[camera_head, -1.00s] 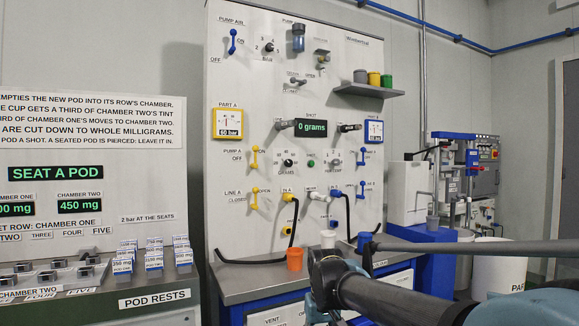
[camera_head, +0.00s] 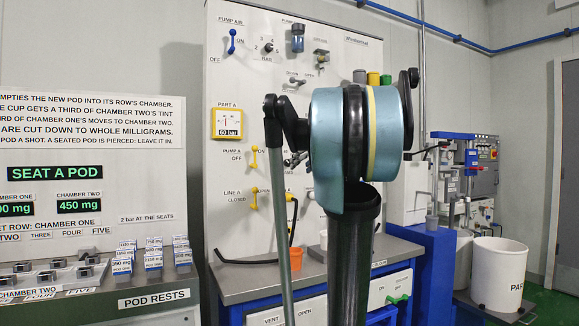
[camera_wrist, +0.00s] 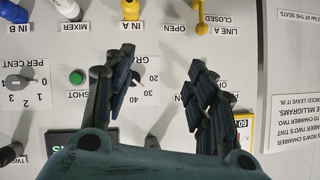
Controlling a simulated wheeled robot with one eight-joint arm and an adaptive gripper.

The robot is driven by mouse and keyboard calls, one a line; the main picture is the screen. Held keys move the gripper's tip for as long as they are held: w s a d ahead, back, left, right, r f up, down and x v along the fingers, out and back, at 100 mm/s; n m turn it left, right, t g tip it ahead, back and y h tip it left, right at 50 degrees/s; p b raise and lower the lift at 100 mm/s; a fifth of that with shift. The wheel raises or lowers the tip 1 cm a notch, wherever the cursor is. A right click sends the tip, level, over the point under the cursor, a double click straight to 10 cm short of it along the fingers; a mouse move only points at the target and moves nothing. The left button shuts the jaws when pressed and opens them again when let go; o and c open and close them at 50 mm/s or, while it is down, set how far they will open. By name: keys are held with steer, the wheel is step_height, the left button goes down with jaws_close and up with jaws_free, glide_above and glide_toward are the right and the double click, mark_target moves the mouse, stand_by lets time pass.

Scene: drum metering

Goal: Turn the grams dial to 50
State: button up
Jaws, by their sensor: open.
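The grams dial's scale plate (camera_wrist: 145,74) shows upside down in the wrist view, with 20, 30 and 40 readable. The left-hand finger overlaps the dial; the right-hand one is over the pump A area. I cannot tell whether either finger touches anything.
The green shot button (camera_wrist: 76,77) and the per cent dial (camera_wrist: 17,82) are left of my gripper in the wrist view. The yellow line A lever (camera_wrist: 201,18) is above. In the head view the yellow pump A lever (camera_head: 254,157) and an orange cup (camera_head: 296,259) are near my arm.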

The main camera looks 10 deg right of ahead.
steer(key=w+d+r+t, duration=0.2)
steer(key=w+d+r, duration=0.2)
steer(key=w+r, duration=0.15)
glide_toward(287, 163)
steer(key=d+x, duration=0.1)
steer(key=x, duration=0.8)
steer(key=shift+w+r, duration=0.2)
steer(key=shift+w, duration=0.3)
steer(key=shift+a, duration=0.1)
steer(key=c, duration=1.1)
